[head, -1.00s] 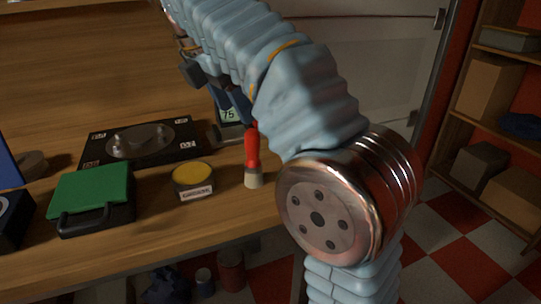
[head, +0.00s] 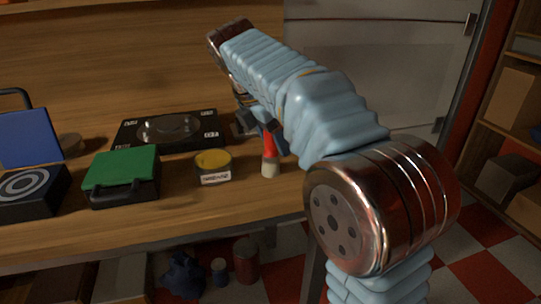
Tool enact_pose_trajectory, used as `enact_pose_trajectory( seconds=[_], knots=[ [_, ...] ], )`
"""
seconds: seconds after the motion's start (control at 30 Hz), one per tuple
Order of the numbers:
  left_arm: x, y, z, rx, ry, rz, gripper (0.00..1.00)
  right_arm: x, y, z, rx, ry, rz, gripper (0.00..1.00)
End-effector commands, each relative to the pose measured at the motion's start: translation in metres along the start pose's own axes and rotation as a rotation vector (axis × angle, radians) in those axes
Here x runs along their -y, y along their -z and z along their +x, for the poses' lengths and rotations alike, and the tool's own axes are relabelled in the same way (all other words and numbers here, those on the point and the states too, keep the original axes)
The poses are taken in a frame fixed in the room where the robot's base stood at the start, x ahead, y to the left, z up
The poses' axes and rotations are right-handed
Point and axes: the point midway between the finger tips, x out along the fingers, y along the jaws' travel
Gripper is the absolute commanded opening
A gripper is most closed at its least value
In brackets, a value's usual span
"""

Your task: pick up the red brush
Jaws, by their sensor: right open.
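The red brush (head: 269,146) stands upright near the table's right end, with its pale bristles (head: 270,170) down on the wood. My right gripper (head: 257,125) is open, with its dark fingers at the top of the red handle. The arm and fingers partly cover the handle's upper end. I cannot tell whether the fingers touch the handle or are only in front of it. My left gripper is not in view.
A tin with a yellow top (head: 213,166) stands just left of the brush. A green-lidded case (head: 121,176), a black plate with a round centre (head: 168,131) and an open blue-lidded box (head: 31,140) are further left on the wooden table (head: 225,215).

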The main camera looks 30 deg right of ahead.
Motion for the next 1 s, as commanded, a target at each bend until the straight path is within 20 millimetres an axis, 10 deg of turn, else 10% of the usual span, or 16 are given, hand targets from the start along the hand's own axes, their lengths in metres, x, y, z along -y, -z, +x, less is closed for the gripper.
enact_pose_trajectory(
  seconds=[0.17,0.53,1.0],
  knots=[
    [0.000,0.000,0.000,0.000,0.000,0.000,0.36,0.000,0.000,0.000,0.000,-0.001,-0.001,0.61],
    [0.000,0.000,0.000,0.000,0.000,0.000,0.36,0.000,0.000,0.000,0.000,0.000,-0.001,0.06],
    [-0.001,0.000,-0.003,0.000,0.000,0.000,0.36,0.003,-0.002,-0.018,0.000,-0.002,-0.001,0.05]
  ],
)
